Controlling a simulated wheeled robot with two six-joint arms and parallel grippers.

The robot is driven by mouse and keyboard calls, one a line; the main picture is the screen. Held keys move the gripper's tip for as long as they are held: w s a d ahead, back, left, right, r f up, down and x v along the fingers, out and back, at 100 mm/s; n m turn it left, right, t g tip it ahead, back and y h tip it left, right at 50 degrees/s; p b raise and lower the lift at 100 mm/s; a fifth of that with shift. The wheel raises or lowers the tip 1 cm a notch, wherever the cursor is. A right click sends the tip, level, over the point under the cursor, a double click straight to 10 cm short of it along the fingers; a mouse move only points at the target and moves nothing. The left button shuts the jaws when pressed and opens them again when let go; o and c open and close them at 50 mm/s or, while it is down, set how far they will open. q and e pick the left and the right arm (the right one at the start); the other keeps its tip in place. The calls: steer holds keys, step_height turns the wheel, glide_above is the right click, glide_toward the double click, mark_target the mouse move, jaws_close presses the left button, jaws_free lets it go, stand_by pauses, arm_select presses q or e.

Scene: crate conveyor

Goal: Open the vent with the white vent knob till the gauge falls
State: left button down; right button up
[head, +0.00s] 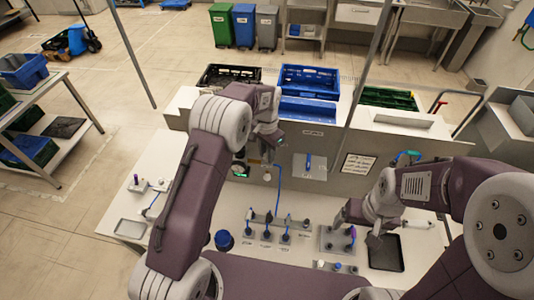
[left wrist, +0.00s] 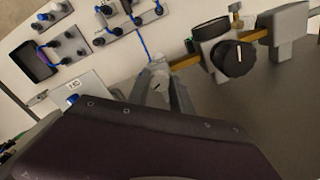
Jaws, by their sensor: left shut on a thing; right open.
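My left gripper (head: 267,166) is at the upright panel behind the bench, its jaws closed. In the left wrist view, the left gripper (left wrist: 159,72) is shut on a small pale piece, apparently the white vent knob (left wrist: 157,59), at the end of a brass pipe. The fingers hide most of it. A dark dial with a green-lit part, likely the gauge (head: 240,171), sits just left of the gripper in the head view; its reading is too small to tell. My right gripper (head: 373,236) is open and empty above the bench, right of a purple-topped fitting.
A black knob with a white mark (left wrist: 233,58) sits beside the pipe. A black tray (head: 385,253) lies at the right, a grey tray (head: 130,228) at the left. Crates (head: 308,80) stand behind the panel.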

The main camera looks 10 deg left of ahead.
arm_select(q)
steer(key=shift+w+r+m, duration=0.15)
steer(key=shift+m, duration=0.95)
steer(key=c, duration=1.1)
jaws_free()
step_height(320, 180, up, 8)
steer(key=b, duration=0.3)
steer(key=shift+r, duration=0.5)
